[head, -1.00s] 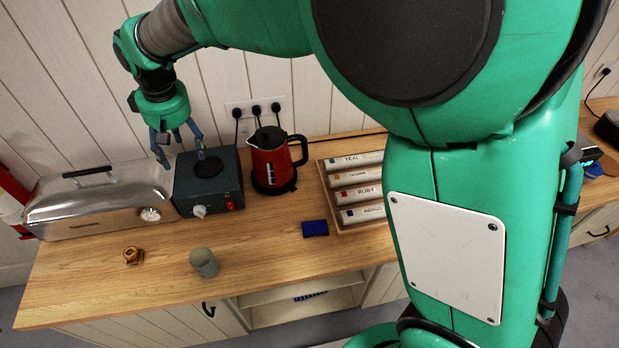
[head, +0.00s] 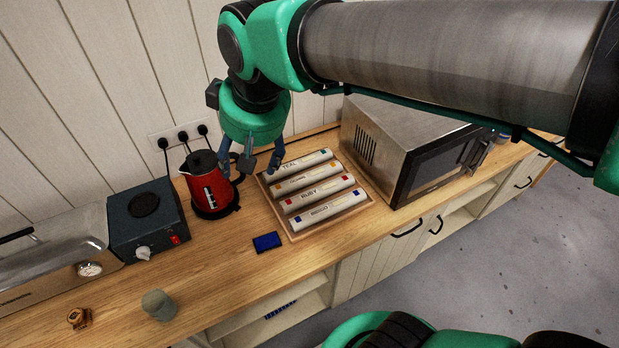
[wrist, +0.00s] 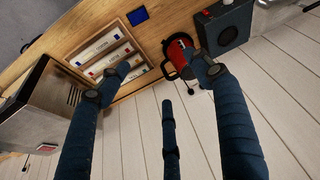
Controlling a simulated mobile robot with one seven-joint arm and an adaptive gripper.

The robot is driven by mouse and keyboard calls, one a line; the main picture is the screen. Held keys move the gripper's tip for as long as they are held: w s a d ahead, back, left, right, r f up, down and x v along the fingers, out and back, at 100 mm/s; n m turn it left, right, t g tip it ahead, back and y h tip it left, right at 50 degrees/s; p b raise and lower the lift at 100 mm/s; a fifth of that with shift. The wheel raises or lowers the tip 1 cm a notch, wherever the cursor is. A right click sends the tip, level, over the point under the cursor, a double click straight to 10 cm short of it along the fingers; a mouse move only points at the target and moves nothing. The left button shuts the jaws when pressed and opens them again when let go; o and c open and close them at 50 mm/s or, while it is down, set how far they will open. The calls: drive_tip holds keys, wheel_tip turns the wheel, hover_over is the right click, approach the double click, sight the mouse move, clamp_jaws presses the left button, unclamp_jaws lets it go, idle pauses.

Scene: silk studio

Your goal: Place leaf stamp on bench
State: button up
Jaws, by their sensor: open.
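A small brown wooden piece (head: 79,318), which may be the leaf stamp, sits on the wooden bench top (head: 215,280) at the lower left of the head view. It is too small there to make out a leaf shape. My gripper (head: 250,165) is open and empty, with its fingers spread above the back of the bench, between the red kettle (head: 207,187) and the tray of labelled rolls (head: 292,232). It is well to the right of the wooden piece. The gripper's fingers (wrist: 168,75) also show in the wrist view, with nothing between them.
A grey-green cup (head: 158,305) stands right of the wooden piece. A blue pad (head: 267,242) lies before the tray. A hot plate (head: 147,222) and a metal steamer (head: 50,260) stand left, a microwave (head: 400,150) right. The bench front between cup and pad is clear.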

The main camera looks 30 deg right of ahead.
drive_tip(key=s+d+f+m+t+h, duration=0.1)
drive_tip(key=s+d+f+m, duration=0.1)
drive_tip(key=s+d, duration=0.6)
drive_tip(key=s+m, duration=0.1)
drive_tip(key=s, duration=0.2)
drive_tip(key=shift+s+d+f, duration=0.25)
drive_tip(key=shift+s+f, duration=0.1)
drive_tip(key=shift+s, duration=0.05)
wheel_tip(320, 180, down, 8)
drive_tip(key=b, duration=0.8)
